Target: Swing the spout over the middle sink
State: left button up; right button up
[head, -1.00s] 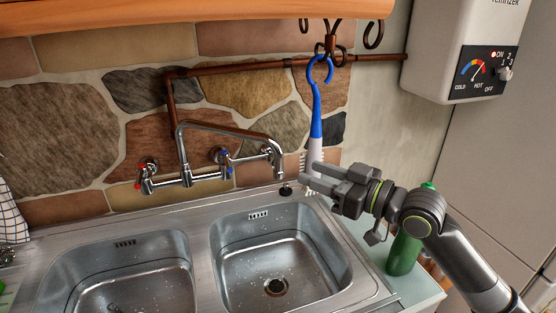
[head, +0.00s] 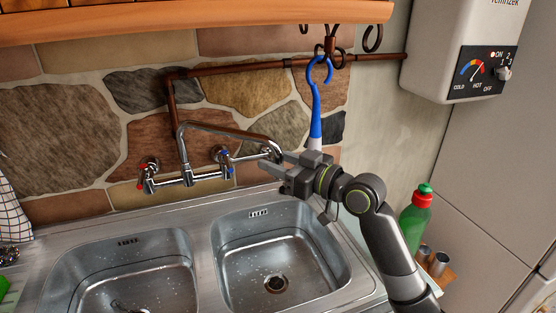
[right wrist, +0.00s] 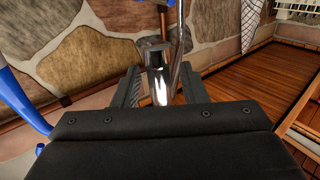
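The chrome spout (head: 228,132) rises from the wall tap and reaches right, its end behind the right sink (head: 330,270). A second sink (head: 62,290) lies to the left. My right gripper (head: 276,175) is at the spout's outer end, which it partly hides in the head view. In the right wrist view the spout's end (right wrist: 158,75) stands between my two fingers, with a small gap on each side. The gripper looks open around it. I cannot tell from these views whether a finger touches it. My left gripper is not in view.
A blue-handled brush (head: 316,112) hangs from a hook just behind my right gripper. A green bottle (head: 414,220) and metal cups (head: 438,262) stand at the right. A wooden shelf (head: 180,22) runs above. The space over both sinks is clear.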

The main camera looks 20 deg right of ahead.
jog(key=shift+c, duration=0.5)
grip_shut()
jog(key=shift+w, duration=0.1)
